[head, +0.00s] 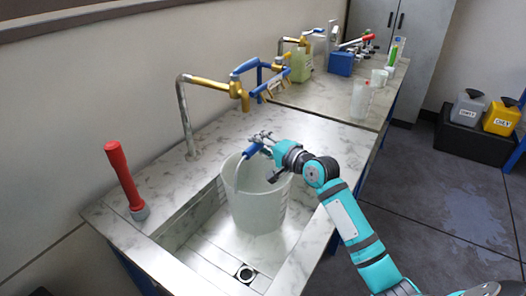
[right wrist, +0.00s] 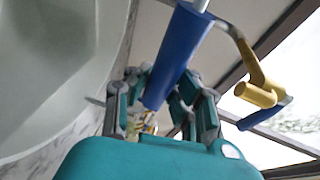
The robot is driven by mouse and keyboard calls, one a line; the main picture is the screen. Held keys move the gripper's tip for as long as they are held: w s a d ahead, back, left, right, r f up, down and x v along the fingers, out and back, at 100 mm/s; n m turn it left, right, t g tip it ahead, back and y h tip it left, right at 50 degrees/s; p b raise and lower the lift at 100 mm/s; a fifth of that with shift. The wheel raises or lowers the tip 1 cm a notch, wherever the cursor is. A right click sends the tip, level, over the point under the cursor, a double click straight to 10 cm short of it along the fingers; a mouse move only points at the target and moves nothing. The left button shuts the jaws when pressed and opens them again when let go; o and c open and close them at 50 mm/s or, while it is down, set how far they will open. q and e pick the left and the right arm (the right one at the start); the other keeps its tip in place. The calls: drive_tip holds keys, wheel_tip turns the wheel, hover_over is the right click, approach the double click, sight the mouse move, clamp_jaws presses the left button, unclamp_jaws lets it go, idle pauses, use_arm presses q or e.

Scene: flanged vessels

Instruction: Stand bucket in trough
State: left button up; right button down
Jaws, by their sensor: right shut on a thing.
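The bucket (head: 258,205) is pale, translucent and upright in the head view, at the right end of the trough (head: 195,250). Its wire handle is raised and has a blue grip (head: 252,151). My right gripper (head: 264,146) is shut on this grip above the rim. In the right wrist view the blue grip (right wrist: 176,55) lies between the fingers, and the pale bucket wall (right wrist: 50,60) fills the left. The bucket's lower part is inside the trough's outline; I cannot tell whether its base touches the floor. My left gripper is not in view.
A faucet with a yellow body (head: 212,86) stands behind the trough. A red-handled tool (head: 124,175) stands at the left on the counter. Bottles, a blue box (head: 341,63) and clear beakers (head: 361,100) crowd the far counter. The trough's left part, by the drain (head: 245,273), is clear.

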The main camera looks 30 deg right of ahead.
drive_tip(key=shift+w+d, duration=0.3)
drive_tip(key=shift+d, duration=0.3)
drive_tip(key=shift+f, duration=1.7)
drive_tip(key=c, duration=1.2)
unclamp_jaws()
drive_tip(key=shift+f, duration=0.1)
drive_tip(key=b+v, duration=0.1)
drive_tip(key=v, duration=1.1)
